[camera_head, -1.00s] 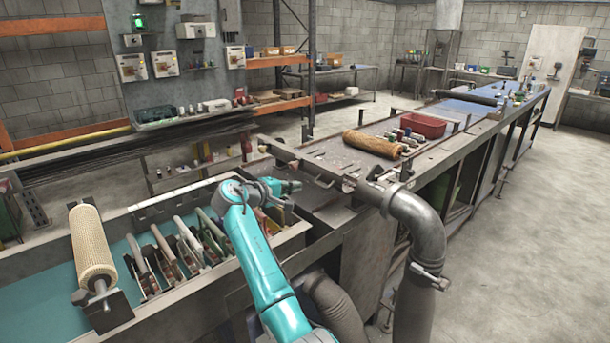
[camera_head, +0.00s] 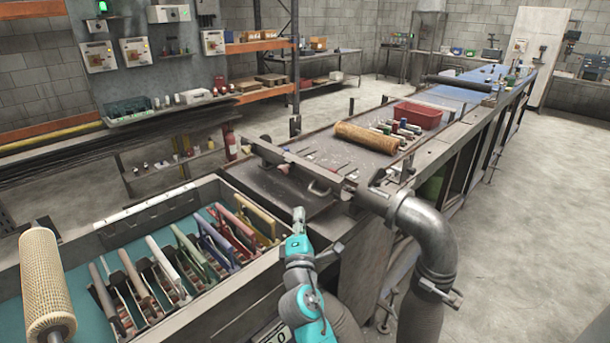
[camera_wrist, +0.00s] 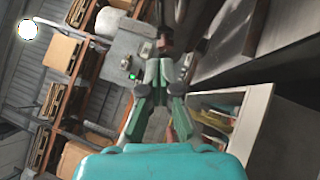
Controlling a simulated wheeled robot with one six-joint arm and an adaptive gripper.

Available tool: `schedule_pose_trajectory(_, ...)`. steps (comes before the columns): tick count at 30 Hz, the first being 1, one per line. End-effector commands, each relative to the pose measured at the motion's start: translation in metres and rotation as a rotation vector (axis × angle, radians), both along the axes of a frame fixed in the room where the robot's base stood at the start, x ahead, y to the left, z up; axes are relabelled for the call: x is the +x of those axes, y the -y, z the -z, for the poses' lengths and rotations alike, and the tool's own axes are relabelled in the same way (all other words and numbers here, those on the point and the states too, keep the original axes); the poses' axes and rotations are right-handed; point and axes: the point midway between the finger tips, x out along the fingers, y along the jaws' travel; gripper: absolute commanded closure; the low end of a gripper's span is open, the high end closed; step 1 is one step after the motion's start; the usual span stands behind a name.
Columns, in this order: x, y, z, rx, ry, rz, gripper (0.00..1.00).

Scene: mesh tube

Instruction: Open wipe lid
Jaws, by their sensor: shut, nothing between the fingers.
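I cannot make out a wipe lid for certain in either view. In the head view my teal arm rises beside the bin of paddles, and my gripper (camera_head: 298,216) is at its upper end, small and partly blended with the bench behind. In the wrist view my gripper (camera_wrist: 158,66) points toward the far wall. Its green-grey fingers are close together with nothing held between them.
A teal-floored bin (camera_head: 112,241) holds several coloured paddles, with a mesh roll (camera_head: 46,282) at its left. A thick grey pipe (camera_head: 425,235) stands right of my arm. A brown roll (camera_head: 366,137) and a red tray (camera_head: 417,115) lie on the long bench.

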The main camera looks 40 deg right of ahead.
Motion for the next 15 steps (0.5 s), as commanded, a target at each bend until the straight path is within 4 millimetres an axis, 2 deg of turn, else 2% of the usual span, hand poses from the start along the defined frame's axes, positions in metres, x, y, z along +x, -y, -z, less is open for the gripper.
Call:
schedule_pose_trajectory(5,0.002,0.003,-0.004,-0.008,0.003,-0.009,1.0)
schedule_pose_trajectory(15,0.043,0.038,-0.019,-0.008,0.004,-0.007,1.0)
